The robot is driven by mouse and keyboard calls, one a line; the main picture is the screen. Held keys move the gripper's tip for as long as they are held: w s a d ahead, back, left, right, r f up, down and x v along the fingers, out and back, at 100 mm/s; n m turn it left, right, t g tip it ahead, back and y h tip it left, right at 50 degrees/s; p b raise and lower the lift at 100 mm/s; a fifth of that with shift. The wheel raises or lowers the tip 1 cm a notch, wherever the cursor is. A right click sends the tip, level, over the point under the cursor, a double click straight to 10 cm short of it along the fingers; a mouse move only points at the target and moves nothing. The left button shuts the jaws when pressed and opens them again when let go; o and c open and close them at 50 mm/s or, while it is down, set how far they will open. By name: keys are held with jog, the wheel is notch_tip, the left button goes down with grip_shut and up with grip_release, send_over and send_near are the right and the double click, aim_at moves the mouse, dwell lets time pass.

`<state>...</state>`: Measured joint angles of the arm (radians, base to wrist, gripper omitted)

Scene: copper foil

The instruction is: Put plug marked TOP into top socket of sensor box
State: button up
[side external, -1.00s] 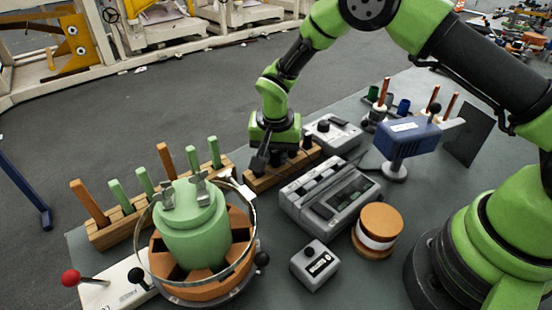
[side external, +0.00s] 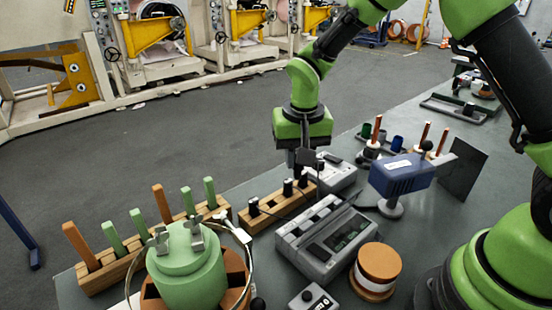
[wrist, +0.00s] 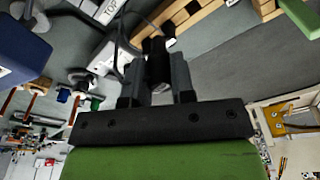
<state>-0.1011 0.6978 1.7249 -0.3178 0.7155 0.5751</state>
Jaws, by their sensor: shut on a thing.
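My gripper (side external: 302,160) is above the wooden plug block (side external: 262,222), shut on a black plug (wrist: 157,65). In the wrist view the plug sits between the two fingers (wrist: 155,80); no marking is readable on it. Other black plugs (side external: 254,206) stand in the block. The blue sensor box (side external: 402,174), with a white label, is on a round stand right of my gripper. A blue shape at the left of the wrist view (wrist: 20,45) looks like it. Its sockets cannot be made out. A "TOP" label (wrist: 107,9) shows on a pale surface in the wrist view.
A grey meter unit (side external: 322,240) stands in front of the block, and a grey box (side external: 336,171) behind. A copper spool (side external: 376,268) is front right. A green pot (side external: 188,264) and a peg rack (side external: 128,262) are at left. Dark cables cross near the block.

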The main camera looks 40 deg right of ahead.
jog(key=s+d+f+n, duration=0.3)
jog(key=s, duration=0.3)
jog(key=shift+s+d+f, duration=0.2)
jog(key=shift+s+d, duration=0.2)
jog(key=shift+f, duration=0.2)
jog(key=shift+f, duration=0.3)
jog(key=shift+f, duration=0.6)
dwell(0.8)
jog(key=shift+f, duration=0.7)
